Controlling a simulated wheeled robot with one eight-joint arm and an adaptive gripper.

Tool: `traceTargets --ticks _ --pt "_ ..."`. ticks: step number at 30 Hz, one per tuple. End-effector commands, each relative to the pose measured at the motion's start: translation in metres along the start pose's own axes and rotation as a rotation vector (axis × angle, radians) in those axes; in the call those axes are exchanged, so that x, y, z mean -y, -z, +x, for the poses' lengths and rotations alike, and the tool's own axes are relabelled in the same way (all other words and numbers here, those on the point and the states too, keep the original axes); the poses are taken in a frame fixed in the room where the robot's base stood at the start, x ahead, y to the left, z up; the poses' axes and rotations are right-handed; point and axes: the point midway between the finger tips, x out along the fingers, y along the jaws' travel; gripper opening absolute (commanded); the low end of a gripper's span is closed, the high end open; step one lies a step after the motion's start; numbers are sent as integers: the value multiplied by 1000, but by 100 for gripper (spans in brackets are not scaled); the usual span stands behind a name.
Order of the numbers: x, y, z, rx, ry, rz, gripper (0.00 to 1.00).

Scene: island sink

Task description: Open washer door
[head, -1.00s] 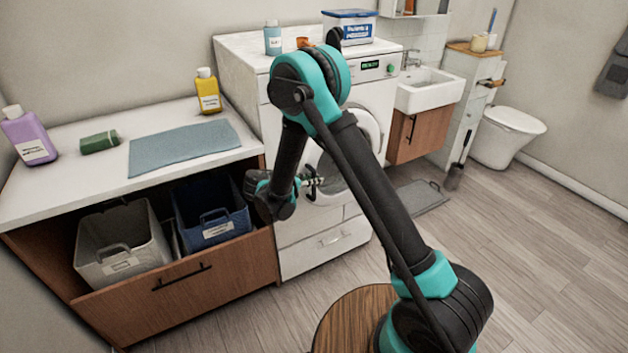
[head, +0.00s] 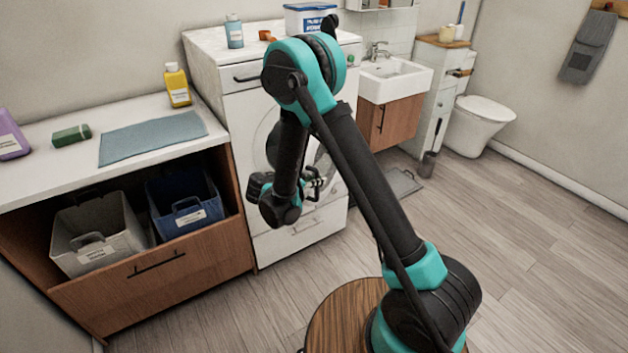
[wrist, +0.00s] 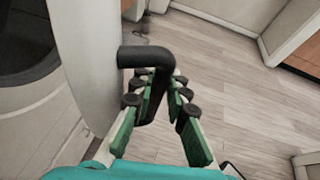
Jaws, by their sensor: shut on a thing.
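The white washer (head: 240,110) stands against the back wall, its front partly hidden by my arm. Its round door (head: 322,160) shows behind my arm and seems to stand out from the front, with a dark round area (head: 272,145) to its left. In the wrist view, the white door (wrist: 92,50) is seen nearly edge-on, with a dark round area (wrist: 25,40) at far left. A black bent handle (wrist: 148,57) sticks out from the door. My gripper (wrist: 155,92) has its green-padded fingers on both sides of the handle and is shut on it. My gripper (head: 318,183) is small in the head view.
A counter (head: 60,165) with bottles and a blue cloth (head: 150,138) is left of the washer, above an open drawer (head: 150,275) holding two bins. A sink (head: 395,80) and toilet (head: 480,125) are to the right. The wooden floor (head: 520,230) is clear at right.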

Motion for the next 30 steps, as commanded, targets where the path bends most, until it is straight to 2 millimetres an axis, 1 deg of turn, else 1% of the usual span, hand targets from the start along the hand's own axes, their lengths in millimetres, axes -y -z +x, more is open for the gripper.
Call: traceTargets --ticks 5,6,8,17,20,23,30 --pt "1 -1 1 1 4 0 0" --pt "1 -1 1 1 4 0 18" --pt "1 -1 1 1 4 0 24" --pt "0 -1 -1 2 3 0 24" --pt "-1 -1 -9 1 1 0 24" --pt "0 0 -25 1 -1 -1 24" --pt "0 0 -76 1 -1 -2 24"
